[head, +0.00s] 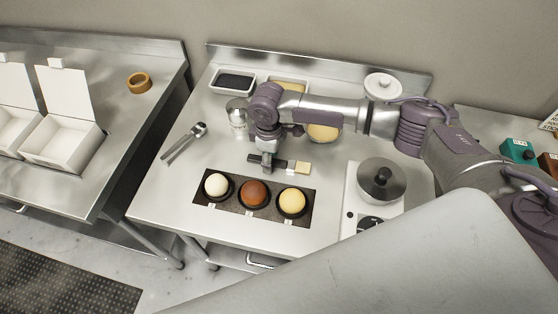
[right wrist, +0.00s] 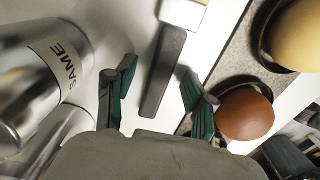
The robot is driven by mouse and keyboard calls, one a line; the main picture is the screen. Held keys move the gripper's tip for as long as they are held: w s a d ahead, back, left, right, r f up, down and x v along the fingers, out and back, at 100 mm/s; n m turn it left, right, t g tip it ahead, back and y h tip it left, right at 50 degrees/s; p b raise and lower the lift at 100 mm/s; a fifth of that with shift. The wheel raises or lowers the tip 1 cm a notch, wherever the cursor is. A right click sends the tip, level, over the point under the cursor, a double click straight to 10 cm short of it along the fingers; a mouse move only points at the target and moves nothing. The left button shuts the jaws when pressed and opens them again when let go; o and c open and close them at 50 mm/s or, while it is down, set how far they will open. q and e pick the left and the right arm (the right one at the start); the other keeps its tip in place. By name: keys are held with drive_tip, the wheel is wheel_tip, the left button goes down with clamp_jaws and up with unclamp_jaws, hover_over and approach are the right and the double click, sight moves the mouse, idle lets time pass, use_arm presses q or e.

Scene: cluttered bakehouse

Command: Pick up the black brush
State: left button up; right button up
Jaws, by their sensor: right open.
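The black brush lies on the steel table behind the dark board, its pale bristle end (head: 302,167) pointing right in the head view. In the right wrist view its dark handle (right wrist: 163,75) runs between my fingers, and the light head end is at the top. My right gripper (head: 266,160) is open over the handle end, which it partly hides in the head view. In the right wrist view the green-padded fingers (right wrist: 158,80) stand on either side of the handle, with a gap on both sides. My left gripper is not in view.
A dark board (head: 231,204) with white, brown and yellow domes lies just in front. A metal canister (head: 237,115) stands behind left, near a metal utensil (head: 183,142). A lidded pot (head: 381,182) on a white cooker stands right. Free steel surface lies left of the board.

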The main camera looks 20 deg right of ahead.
drive_tip(key=shift+c, duration=0.5)
clamp_jaws()
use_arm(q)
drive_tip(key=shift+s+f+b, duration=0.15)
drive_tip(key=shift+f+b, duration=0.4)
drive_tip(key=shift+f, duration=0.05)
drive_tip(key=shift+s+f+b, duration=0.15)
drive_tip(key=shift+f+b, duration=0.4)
use_arm(e)
wheel_tip(320, 180, up, 10)
